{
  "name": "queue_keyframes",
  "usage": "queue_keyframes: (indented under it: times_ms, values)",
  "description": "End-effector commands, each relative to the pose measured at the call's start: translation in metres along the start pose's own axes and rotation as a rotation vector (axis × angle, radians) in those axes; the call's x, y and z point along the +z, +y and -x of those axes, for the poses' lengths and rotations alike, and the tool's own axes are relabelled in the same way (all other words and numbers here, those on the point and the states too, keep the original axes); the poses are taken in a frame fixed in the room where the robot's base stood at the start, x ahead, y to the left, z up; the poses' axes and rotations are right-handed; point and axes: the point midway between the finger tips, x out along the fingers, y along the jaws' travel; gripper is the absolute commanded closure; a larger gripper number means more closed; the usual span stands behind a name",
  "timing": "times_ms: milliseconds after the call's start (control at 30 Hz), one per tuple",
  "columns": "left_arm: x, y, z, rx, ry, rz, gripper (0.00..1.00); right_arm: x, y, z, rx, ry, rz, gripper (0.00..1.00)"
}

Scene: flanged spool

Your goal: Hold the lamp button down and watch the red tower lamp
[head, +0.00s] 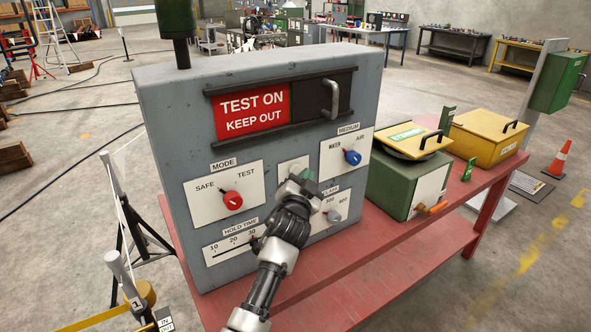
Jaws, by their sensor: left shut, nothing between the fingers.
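The grey control panel (265,70) stands on a red bench. My left gripper (304,181) is shut at a small white plate (289,166) in the middle of the panel. A bit of green (308,174) shows at its fingertips and looks like the lamp button. The gripper hides most of it, so I cannot tell whether it is pressed in. A dark green tower (176,18) on a post rises at the panel's top left. Its upper part is cut off by the picture's edge, and no red lamp shows. My right gripper is out of view.
The red MODE knob (232,200) is left of my gripper, and the blue MEDIUM knob (352,157) is to the right. A red TEST ON sign (252,111) is above. A green box (402,187) and a yellow-lidded box (490,138) stand on the bench (425,240) at right.

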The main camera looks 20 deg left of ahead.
Motion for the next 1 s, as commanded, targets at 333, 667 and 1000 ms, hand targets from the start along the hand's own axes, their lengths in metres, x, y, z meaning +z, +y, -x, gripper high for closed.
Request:
queue_keyframes:
  times_ms: [333, 667, 1000]
  values:
    - [0.0003, -0.0002, 0.0000, 0.000, 0.000, -0.001, 1.00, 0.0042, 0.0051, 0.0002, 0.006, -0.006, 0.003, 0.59]
    - [0.0003, -0.0002, 0.0000, 0.000, 0.000, 0.000, 1.00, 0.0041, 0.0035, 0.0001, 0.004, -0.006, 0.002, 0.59]
    - [0.0002, -0.0001, 0.0001, 0.000, 0.000, 0.000, 1.00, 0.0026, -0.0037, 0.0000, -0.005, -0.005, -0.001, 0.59]
